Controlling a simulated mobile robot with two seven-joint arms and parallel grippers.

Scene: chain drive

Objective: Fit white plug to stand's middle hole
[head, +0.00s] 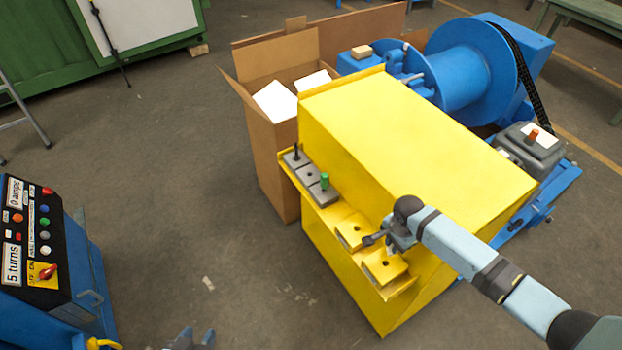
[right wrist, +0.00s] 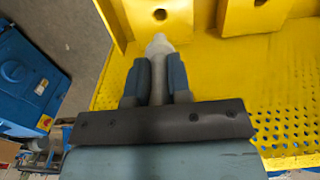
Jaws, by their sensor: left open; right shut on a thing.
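My right gripper (head: 388,238) is shut on the white plug (right wrist: 157,62), which looks pale grey with a tapered tip; its tip also shows in the head view (head: 372,239). The right gripper (right wrist: 157,82) is over the yellow shelf, beside the two yellow blocks with holes. The grey stand (head: 309,175) is at the shelf's far left end. A black plug (head: 297,148) and a green plug (head: 324,180) stand upright at its ends, and its middle hole looks empty. My left gripper (head: 197,341) is open and empty at the bottom edge, partly cut off.
Yellow blocks with holes (head: 354,233) and (head: 384,267) sit on the shelf of the yellow cabinet (head: 410,130). A cardboard box (head: 270,150) stands behind it. A blue control panel (head: 85,270) is at left.

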